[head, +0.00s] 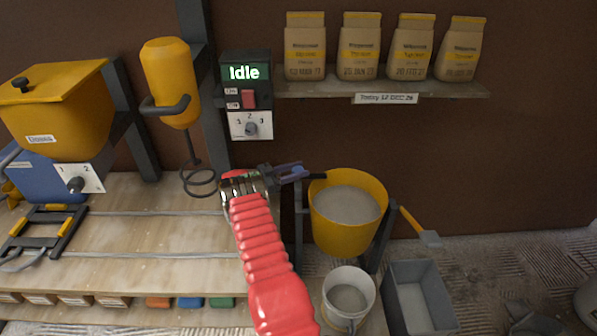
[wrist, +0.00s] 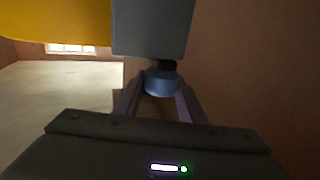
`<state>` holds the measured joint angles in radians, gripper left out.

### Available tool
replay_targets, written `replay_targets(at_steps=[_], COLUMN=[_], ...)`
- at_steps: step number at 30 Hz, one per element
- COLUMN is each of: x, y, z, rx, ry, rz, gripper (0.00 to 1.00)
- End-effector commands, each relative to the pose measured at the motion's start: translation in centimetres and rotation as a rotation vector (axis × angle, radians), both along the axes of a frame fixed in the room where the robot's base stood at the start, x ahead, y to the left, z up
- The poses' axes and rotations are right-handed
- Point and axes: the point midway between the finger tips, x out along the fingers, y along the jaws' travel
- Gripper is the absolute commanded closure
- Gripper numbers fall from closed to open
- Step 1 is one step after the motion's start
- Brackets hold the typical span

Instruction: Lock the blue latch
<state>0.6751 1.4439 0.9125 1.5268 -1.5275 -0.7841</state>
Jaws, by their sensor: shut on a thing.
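The blue latch (head: 298,169) is a small blue piece just left of the yellow bucket (head: 345,232), near the bucket's rim. In the wrist view the latch (wrist: 160,83) is a round blue knob below a grey block (wrist: 151,28). My gripper (head: 297,172) reaches in from the left and is shut on the latch. In the wrist view its two fingers (wrist: 161,95) stand on either side of the knob. The fingers partly cover the latch in the head view, and I cannot tell whether it is locked.
The yellow bucket holds grey material and stands in a dark frame. A white bucket (head: 349,296) and a grey bin (head: 419,298) stand below it. A yellow mixer (head: 168,82) and a control box reading "Idle" (head: 246,73) are at the left. Paper bags (head: 359,46) line a shelf.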

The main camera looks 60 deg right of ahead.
Motion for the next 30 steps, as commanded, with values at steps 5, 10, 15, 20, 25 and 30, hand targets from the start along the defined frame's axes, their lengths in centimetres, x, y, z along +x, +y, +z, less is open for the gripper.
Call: replay_targets(at_steps=[5, 10, 15, 20, 25, 30], x=[0.1, 0.1, 0.1, 0.1, 0.1, 0.1], y=[0.0, 0.0, 0.0, 0.0, 0.0, 0.0], z=[0.1, 0.0, 0.0, 0.1, 0.9, 2.7], rx=[-0.001, -0.001, 0.0, 0.0, -0.001, -0.001], ry=[-0.001, -0.001, 0.0, 0.0, -0.001, -0.001], rz=[0.001, 0.001, 0.002, 0.002, 0.001, 0.001], gripper=[0.6, 0.48, 0.45, 0.45, 0.45, 0.45])
